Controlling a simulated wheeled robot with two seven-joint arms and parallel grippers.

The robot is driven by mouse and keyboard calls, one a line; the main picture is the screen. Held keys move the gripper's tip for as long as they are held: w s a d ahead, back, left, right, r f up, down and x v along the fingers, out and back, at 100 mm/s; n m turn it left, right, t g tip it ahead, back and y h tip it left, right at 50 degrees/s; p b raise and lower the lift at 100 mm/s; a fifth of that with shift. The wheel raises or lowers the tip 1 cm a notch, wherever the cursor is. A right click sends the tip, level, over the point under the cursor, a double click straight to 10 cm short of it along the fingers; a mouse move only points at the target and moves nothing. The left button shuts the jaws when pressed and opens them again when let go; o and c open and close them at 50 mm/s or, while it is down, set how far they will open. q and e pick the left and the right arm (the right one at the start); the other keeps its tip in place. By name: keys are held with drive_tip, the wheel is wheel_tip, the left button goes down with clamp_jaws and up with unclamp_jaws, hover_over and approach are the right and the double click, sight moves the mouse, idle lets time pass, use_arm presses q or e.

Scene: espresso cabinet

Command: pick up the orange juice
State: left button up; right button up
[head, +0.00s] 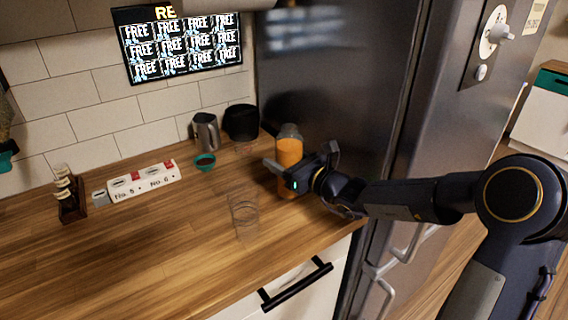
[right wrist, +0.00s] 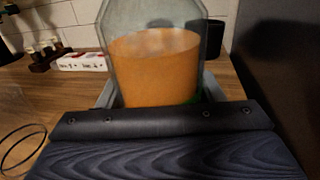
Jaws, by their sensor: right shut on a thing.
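The orange juice is a clear bottle (head: 289,150) with orange liquid and a greyish top, upright at the counter's right end beside the fridge. My right gripper (head: 298,160) reaches in from the right and is shut on the bottle's body, with a finger on each side. In the right wrist view the bottle (right wrist: 155,65) fills the middle between the fingers. Its base is partly hidden by the gripper, and I cannot tell whether it touches the counter. My left gripper is not in view.
A clear glass (head: 243,212) stands left of the bottle on the wooden counter (head: 150,250). Behind are a teal cup (head: 205,162), a metal pitcher (head: 206,132) and a black container (head: 241,122). The fridge (head: 345,80) is close at right. The front left counter is clear.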

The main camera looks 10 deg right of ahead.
drive_tip(key=s+r, duration=1.1)
drive_tip(key=s, duration=0.3)
drive_tip(key=shift+p, duration=0.35)
drive_tip(key=shift+a, duration=0.1)
idle(0.3)
